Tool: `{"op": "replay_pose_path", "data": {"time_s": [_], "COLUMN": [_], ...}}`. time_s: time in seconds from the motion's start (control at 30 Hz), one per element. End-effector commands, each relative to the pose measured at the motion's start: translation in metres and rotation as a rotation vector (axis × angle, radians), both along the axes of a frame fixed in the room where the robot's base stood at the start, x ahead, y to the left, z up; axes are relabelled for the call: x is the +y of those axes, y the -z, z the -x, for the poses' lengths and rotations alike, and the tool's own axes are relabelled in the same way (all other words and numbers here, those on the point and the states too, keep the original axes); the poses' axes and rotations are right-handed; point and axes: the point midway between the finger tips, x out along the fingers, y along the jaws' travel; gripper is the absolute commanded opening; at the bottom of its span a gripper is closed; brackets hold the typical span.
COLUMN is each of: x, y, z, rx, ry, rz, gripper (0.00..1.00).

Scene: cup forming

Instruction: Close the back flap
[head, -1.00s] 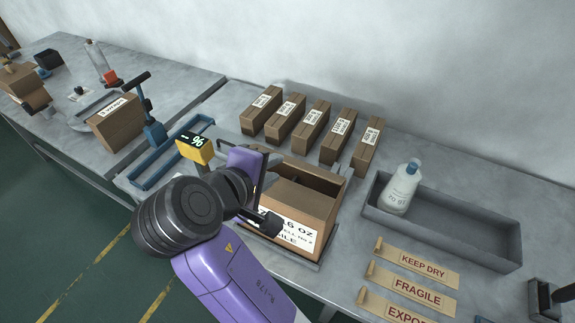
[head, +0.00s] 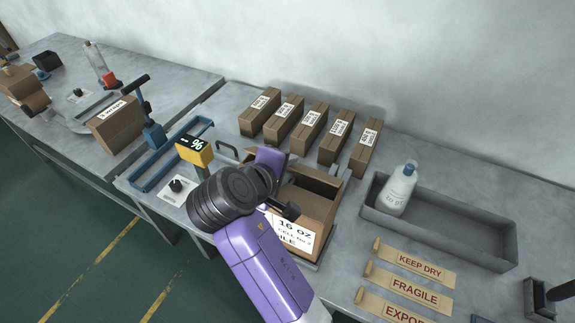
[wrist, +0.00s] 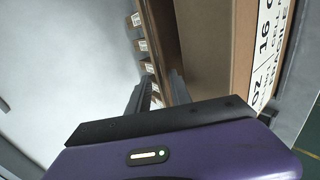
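The open cardboard box (head: 316,208) stands on a grey tray at the middle of the bench, with a white "16 OZ" label on its front. Its open top shows to the right of my wrist, and my arm covers its left part. My gripper (wrist: 160,86) is at the box's back left in the head view, its fingertips mostly hidden there. In the wrist view its two dark fingers stand apart beside a brown cardboard panel (wrist: 163,30). I cannot tell whether they touch it or whether this panel is the back flap.
Several closed brown cartons (head: 312,128) stand in a row behind the box. A grey bin (head: 440,238) with a white bottle (head: 397,190) is at the right. Label strips (head: 415,290) lie in front of it. A yellow display (head: 194,150) stands at the left.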

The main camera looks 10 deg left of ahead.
Motion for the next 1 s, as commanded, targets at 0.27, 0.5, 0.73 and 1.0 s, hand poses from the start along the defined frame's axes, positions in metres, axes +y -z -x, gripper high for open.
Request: {"op": "replay_pose_path", "data": {"time_s": [0.27, 0.5, 0.73, 1.0], "x": [0.0001, 0.0002, 0.0003, 0.0004], "y": [-0.0003, -0.0002, -0.0002, -0.0001], "z": [0.0002, 0.0003, 0.0004, 0.0004], "rx": [0.0, 0.0, 0.001, 0.001], "ry": [0.0, 0.0, 0.0, 0.0], "rz": [0.0, 0.0, 0.0, 0.0], "gripper": [0.0, 0.0, 0.0, 0.0]}}
